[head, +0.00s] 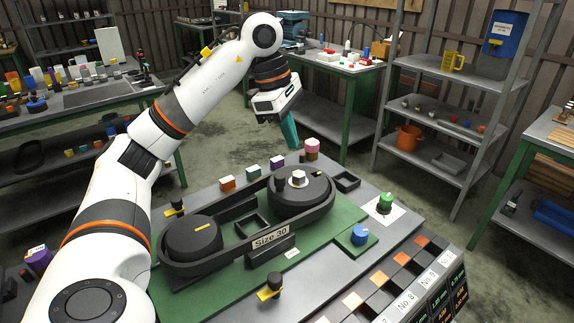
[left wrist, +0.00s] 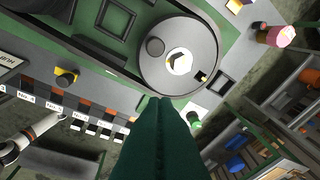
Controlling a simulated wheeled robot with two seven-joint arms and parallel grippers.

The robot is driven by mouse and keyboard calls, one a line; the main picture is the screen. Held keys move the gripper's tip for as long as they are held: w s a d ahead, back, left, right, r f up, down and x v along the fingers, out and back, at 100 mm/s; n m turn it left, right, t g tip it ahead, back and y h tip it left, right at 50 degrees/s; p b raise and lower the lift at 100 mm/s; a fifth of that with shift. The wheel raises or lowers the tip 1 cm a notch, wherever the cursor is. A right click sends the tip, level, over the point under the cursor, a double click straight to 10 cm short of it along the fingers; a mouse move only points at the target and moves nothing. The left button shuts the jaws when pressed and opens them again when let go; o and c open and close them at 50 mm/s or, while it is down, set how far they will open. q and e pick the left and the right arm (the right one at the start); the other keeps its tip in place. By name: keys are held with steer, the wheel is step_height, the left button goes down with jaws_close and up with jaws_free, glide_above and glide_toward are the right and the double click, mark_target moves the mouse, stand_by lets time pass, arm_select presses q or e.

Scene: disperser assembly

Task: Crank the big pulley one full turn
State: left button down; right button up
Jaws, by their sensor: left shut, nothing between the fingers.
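The big pulley (head: 313,198) is a dark round wheel at the far end of the belt unit on a green base. A white hex piece (head: 299,177) sits at its centre. In the left wrist view the big pulley (left wrist: 205,40) shows a round dark knob (left wrist: 155,47) on its top, off centre. My left gripper (head: 291,133) is shut and empty above and behind the pulley in the head view. Its teal fingers (left wrist: 165,103) overlap the pulley's rim in the wrist view; no contact is visible. A white arm, probably my right one, shows at the wrist view's left edge; its gripper (left wrist: 60,118) is unclear.
The small pulley (head: 193,240) stands at the near left, joined by a dark belt. A blue knob (head: 360,235), a green piece (head: 385,203) and a yellow-black clamp (head: 271,288) stand nearby. Coloured blocks line the table's far edge. The air above the pulleys is clear.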

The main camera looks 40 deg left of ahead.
arm_select(q)
steer(key=n, duration=0.5)
steer(key=n+g+h+p, duration=0.2)
steer(key=n+p, duration=0.2)
steer(key=n, duration=2.3)
glide_above(287, 193)
steer(key=d, duration=0.4)
step_height(287, 193, down, 8)
steer(key=shift+a+f, duration=0.1)
steer(key=shift+w+a+f+p, duration=0.1)
steer(key=shift+a+f+p, duration=0.2)
steer(key=shift+p, duration=0.1)
steer(key=shift+a+p, duration=0.35)
steer(key=shift+a, duration=1.3)
